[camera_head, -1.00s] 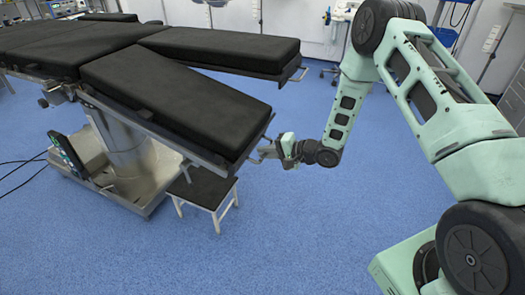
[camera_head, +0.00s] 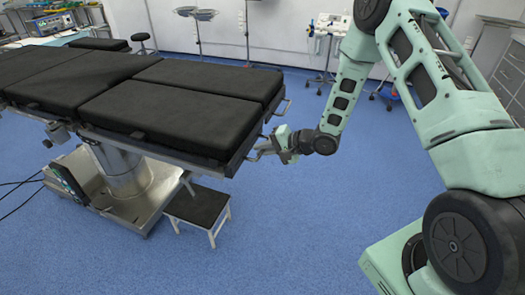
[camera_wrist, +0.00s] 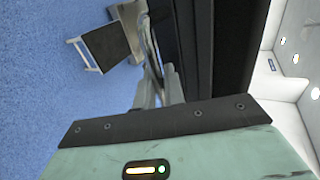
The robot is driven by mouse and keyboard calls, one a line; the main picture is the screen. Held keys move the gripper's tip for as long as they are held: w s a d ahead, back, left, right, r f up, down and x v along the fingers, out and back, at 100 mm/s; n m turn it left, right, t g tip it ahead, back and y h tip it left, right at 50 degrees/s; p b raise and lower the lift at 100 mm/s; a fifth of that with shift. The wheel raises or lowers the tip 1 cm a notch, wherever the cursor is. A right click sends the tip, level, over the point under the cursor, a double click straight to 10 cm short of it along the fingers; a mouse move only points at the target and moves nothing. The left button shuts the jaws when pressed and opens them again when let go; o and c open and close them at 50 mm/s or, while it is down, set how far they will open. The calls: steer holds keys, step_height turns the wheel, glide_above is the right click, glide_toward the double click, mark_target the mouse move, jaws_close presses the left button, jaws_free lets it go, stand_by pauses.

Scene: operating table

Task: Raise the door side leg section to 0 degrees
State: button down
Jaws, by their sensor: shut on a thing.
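The operating table has two black padded leg sections at its right end. The near leg section (camera_head: 155,118), whose end handle is held, lies about level and roughly in line with the far leg section (camera_head: 205,77). My gripper (camera_head: 266,149) is shut on the metal handle (camera_head: 254,153) at the end of the near section. In the wrist view my gripper (camera_wrist: 160,88) shows at the handle beside the dark pad edge (camera_wrist: 222,50). The exact finger contact is small and partly hidden.
A low step stool (camera_head: 197,205) stands on the blue floor below the near section. The table's metal base (camera_head: 112,190) is left of it. The floor (camera_head: 290,235) in front is clear. Stands and a trolley (camera_head: 328,50) are at the back wall.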

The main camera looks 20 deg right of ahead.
steer(key=shift+w+r, duration=0.15)
steer(key=shift+r, duration=0.4)
steer(key=shift+f, duration=0.15)
steer(key=c, duration=1.5)
jaws_free()
steer(key=shift+c, duration=0.2)
steer(key=shift+f, duration=0.1)
steer(key=v, duration=1.7)
steer(key=shift+s+d+r, duration=0.2)
steer(key=shift+s+r, duration=0.05)
